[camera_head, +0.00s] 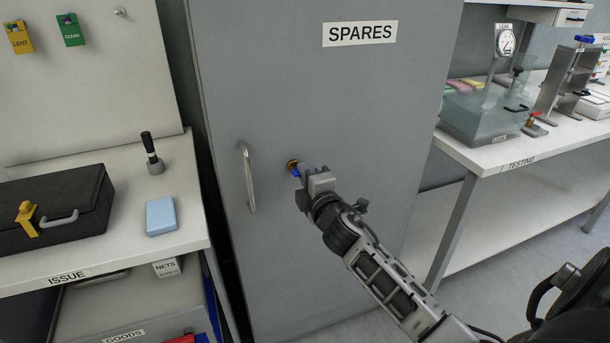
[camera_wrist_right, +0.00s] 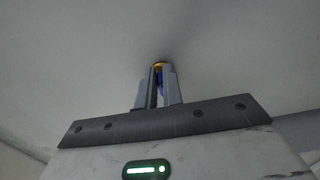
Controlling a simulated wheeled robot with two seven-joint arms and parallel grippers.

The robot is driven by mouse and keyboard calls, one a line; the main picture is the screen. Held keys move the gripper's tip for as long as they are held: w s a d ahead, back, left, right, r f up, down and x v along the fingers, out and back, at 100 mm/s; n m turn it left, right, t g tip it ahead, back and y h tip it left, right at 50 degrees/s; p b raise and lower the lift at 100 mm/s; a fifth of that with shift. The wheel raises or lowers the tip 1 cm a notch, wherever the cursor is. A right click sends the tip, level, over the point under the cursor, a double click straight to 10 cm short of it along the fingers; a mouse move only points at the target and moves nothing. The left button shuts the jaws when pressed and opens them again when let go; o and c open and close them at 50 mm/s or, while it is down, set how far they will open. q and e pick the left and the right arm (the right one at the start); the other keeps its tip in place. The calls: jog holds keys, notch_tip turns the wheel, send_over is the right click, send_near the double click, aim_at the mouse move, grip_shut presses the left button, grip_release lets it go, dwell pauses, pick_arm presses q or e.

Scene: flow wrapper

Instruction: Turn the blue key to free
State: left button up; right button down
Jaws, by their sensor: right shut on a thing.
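The blue key (camera_head: 296,172) sits in a brass lock (camera_head: 292,164) on the front of the grey SPARES cabinet (camera_head: 340,100). My right gripper (camera_head: 302,176) is at the lock and shut on the key. In the right wrist view, the blue key (camera_wrist_right: 160,80) shows between the two fingers, with the yellow lock rim (camera_wrist_right: 158,64) just beyond the fingertips. The fingers hide most of the key, so its exact turn is hard to tell. My left gripper is not in view.
The cabinet's metal handle (camera_head: 247,177) stands left of the lock. The ISSUE counter (camera_head: 180,205) at left bears a black case (camera_head: 85,190) and a light blue block (camera_head: 161,215). The TESTING bench (camera_head: 480,155) is at right. Open floor lies between cabinet and bench.

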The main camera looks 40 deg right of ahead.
dwell(0.3)
jog(key=c, duration=1.5)
grip_release()
jog(key=shift+c, duration=0.2)
jog(key=b+v, duration=0.1)
jog(key=v, duration=1.5)
jog(key=shift+d, duration=0.1)
